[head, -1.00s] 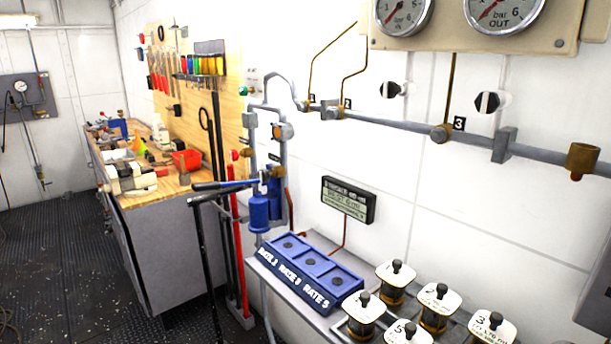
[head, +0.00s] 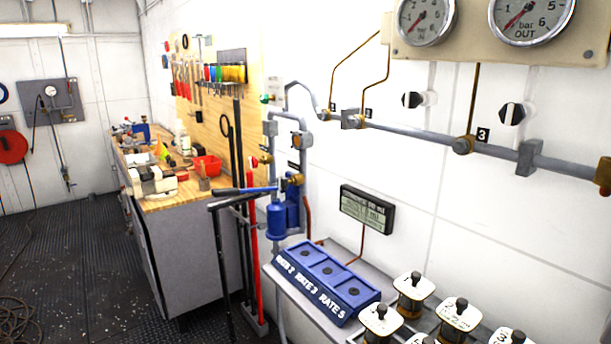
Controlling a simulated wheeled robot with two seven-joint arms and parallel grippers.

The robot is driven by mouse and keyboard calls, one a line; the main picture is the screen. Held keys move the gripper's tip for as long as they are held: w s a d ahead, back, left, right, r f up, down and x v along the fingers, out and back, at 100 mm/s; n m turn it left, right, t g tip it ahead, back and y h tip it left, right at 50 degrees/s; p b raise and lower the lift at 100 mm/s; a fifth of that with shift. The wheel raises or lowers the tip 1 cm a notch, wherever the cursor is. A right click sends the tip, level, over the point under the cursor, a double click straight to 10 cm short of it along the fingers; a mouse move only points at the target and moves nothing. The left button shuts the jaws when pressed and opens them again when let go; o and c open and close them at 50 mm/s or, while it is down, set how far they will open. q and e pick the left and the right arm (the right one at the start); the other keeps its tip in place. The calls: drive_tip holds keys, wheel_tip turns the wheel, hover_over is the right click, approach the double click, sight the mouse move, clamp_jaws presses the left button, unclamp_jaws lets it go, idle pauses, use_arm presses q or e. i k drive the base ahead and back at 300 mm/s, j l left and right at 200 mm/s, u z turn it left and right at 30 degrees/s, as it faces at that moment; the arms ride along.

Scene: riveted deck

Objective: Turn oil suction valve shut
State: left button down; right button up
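A blue hand pump (head: 276,219) with a long lever (head: 245,191) stands against the wall at the centre. Two black-and-white knobs (head: 412,100) (head: 512,113) sit on the wall above the long grey pipe (head: 405,133). The small labels are too small to read, so I cannot tell which valve is the oil suction valve or how it is set. Neither gripper shows.
A blue box marked RATE (head: 325,283) sits on a grey shelf at the front, near several white-topped knobs (head: 412,284). A workbench (head: 180,200) with tools stands behind. Black and red upright bars stand beside the pump. The dark deck (head: 90,260) at left is mostly open; a hose coil (head: 15,325) lies there.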

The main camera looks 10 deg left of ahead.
sight(253, 162)
drive_tip(key=i+j, duration=0.2)
drive_tip(key=j, duration=0.2)
drive_tip(key=i+j, duration=0.15)
drive_tip(key=j, duration=0.2)
drive_tip(key=i+j, duration=0.2)
drive_tip(key=j, duration=0.2)
drive_tip(key=i+j, duration=0.2)
drive_tip(key=j, duration=0.2)
drive_tip(key=i+j, duration=0.15)
drive_tip(key=j, duration=0.2)
drive_tip(key=u, duration=0.05)
